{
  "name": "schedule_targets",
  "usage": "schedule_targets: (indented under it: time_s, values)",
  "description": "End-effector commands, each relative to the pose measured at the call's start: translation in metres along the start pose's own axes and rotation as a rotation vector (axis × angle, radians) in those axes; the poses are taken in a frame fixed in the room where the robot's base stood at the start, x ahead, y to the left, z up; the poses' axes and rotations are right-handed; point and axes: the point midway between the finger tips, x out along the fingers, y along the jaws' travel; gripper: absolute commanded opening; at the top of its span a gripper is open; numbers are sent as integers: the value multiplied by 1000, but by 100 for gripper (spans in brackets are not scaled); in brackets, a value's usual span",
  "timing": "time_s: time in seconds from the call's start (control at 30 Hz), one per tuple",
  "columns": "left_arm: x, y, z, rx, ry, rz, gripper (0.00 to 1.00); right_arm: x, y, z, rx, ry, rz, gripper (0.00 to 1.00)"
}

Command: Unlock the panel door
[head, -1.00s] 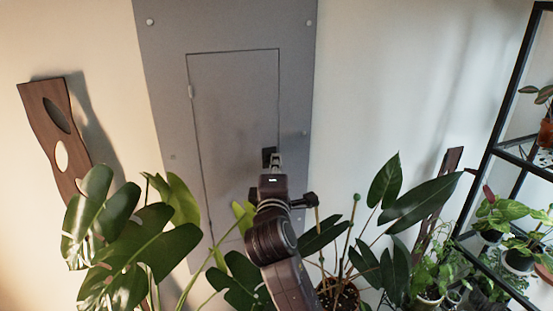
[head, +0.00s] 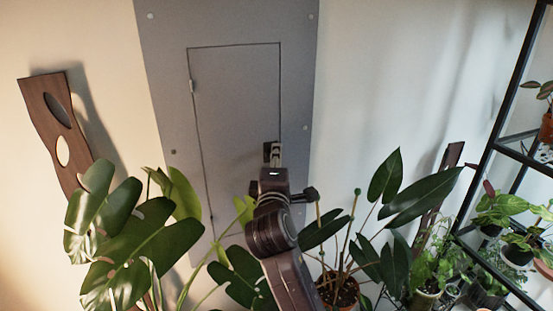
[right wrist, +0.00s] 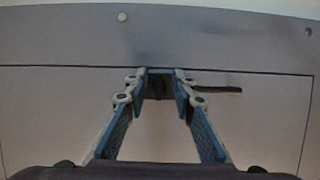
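A grey panel door (head: 235,110) is set in a grey wall panel and looks closed. A small black latch (head: 267,149) sits near the door's right edge. My right gripper (head: 276,155) is at the latch, reaching up from below in the head view. In the right wrist view, the blue-padded fingers of the right gripper (right wrist: 160,86) stand apart, one on each side of a dark part of the latch (right wrist: 158,88). I cannot tell whether they touch it. A thin dark bar lies just right of the fingertips there. My left gripper is not in view.
Large plant leaves (head: 140,240) crowd the lower left, and a potted plant (head: 337,292) stands right of my arm. A black shelf with plants (head: 500,150) is at the far right. A wooden board (head: 62,130) is on the left wall.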

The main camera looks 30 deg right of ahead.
Motion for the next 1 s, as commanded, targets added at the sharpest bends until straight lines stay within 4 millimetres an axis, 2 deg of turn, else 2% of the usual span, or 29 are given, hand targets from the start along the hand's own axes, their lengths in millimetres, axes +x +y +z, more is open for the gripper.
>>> schedule_targets:
  time_s: [0.13,0.23,0.5,0.7,0.83,1.0]
  values:
    - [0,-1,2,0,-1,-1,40,-4,0,0,0,0,1,24]
    - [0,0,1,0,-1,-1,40,-15,0,0,-1,0,0,24]
    - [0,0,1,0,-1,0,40,-71,-2,-1,0,2,-3,24]
    - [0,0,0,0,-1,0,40,-105,-1,-1,0,2,-2,24]
    - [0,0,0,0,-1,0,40,-117,-1,-1,0,1,-1,24]
    - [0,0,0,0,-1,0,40,-120,0,-1,0,0,-1,24]
